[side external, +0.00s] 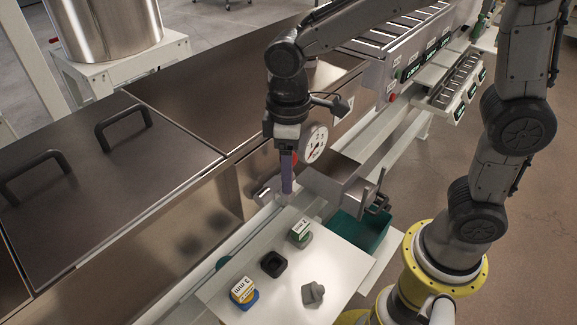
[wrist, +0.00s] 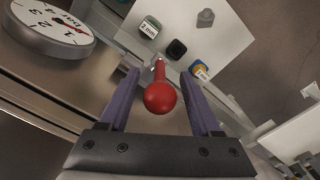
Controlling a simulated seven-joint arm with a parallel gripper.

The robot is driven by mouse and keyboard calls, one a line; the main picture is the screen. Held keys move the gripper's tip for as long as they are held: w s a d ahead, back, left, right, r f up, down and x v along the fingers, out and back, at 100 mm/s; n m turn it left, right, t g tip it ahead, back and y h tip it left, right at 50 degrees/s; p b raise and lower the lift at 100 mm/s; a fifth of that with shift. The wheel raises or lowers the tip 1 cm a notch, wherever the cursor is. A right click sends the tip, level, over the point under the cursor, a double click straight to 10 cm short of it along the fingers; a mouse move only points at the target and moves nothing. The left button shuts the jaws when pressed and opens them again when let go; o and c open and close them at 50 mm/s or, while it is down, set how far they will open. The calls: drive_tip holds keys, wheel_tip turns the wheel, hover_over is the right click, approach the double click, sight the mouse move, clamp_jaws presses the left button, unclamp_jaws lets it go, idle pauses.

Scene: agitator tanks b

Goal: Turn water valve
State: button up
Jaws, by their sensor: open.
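The water valve appears to be the red ball-ended lever (wrist: 160,95) in the wrist view. Its round red knob faces the camera and its thin red stem runs up the picture. My gripper (wrist: 159,74) is open, with one purple finger on each side of the lever. Gaps show between the fingers and the lever in this view. In the side view, my gripper (side external: 287,187) points down in front of the tank wall beside the round gauge (side external: 314,144). The lever is mostly hidden there behind the fingers.
The gauge (wrist: 52,27) is close on the left in the wrist view. A white table (side external: 240,275) below holds a green block (side external: 300,232), a black square piece (side external: 273,263), a blue-yellow block (side external: 244,292) and a grey piece (side external: 313,293). A green bin (side external: 357,232) stands right.

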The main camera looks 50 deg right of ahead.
clamp_jaws()
drive_tip(key=shift+r, duration=0.1)
idle(1.2)
